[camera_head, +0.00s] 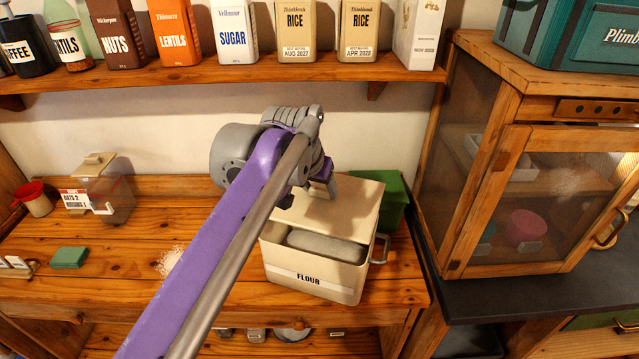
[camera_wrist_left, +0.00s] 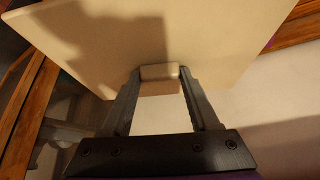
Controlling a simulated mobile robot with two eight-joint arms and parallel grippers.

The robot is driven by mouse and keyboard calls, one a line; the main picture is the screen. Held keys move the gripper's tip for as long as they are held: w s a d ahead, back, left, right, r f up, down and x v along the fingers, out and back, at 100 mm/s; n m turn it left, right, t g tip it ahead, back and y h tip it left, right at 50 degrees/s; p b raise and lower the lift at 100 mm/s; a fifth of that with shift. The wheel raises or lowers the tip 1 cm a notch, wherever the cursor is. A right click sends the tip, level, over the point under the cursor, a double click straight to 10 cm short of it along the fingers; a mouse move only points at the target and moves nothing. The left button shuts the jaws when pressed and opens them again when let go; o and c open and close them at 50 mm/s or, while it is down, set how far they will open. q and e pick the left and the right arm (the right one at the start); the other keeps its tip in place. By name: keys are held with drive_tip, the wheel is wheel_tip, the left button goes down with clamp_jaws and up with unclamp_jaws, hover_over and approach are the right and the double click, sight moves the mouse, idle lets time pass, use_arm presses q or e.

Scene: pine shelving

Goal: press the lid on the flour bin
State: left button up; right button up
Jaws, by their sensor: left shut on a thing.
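The flour bin (camera_head: 312,279) is a cream box labelled FLOUR with a metal handle on its right side. It stands on the wooden counter, and pale grey contents show at its open front. Its cream lid (camera_head: 352,203) is over the back part, apparently tilted; whether it touches the rim is hidden. My left gripper (camera_head: 322,188) is at the lid. In the left wrist view, the gripper (camera_wrist_left: 160,76) is shut on the lid's block-shaped knob (camera_wrist_left: 159,87), with the lid's flat plate (camera_wrist_left: 205,38) beyond. My right gripper is not in view.
A green box (camera_head: 393,198) stands close behind the bin. A wooden cabinet (camera_head: 540,150) with a mesh door is at right. A shelf (camera_head: 200,75) of cartons runs above. A clear container (camera_head: 108,195) and a green block (camera_head: 69,257) are on the left counter.

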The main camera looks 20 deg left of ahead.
sight(318, 201)
use_arm(q)
drive_tip(key=shift+d+f, duration=0.15)
drive_tip(key=shift+d, duration=0.05)
drive_tip(key=shift+a+f+b, duration=0.15)
drive_tip(key=shift+f+b, duration=0.45)
drive_tip(key=shift+f, duration=0.15)
wheel_tip(318, 201, down, 2)
drive_tip(key=shift+s+f+b, duration=0.1)
drive_tip(key=shift+f+b, duration=0.15)
drive_tip(key=shift+b, duration=0.65)
drive_tip(key=shift+f+b, duration=0.5)
drive_tip(key=shift+f, duration=0.6)
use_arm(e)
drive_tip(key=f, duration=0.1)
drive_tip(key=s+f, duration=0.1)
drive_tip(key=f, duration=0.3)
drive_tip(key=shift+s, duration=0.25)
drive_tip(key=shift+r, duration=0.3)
use_arm(q)
drive_tip(key=shift+f+p, duration=0.45)
drive_tip(key=shift+p, duration=0.05)
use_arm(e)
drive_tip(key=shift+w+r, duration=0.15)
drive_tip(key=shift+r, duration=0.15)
use_arm(q)
drive_tip(key=o, duration=1.4)
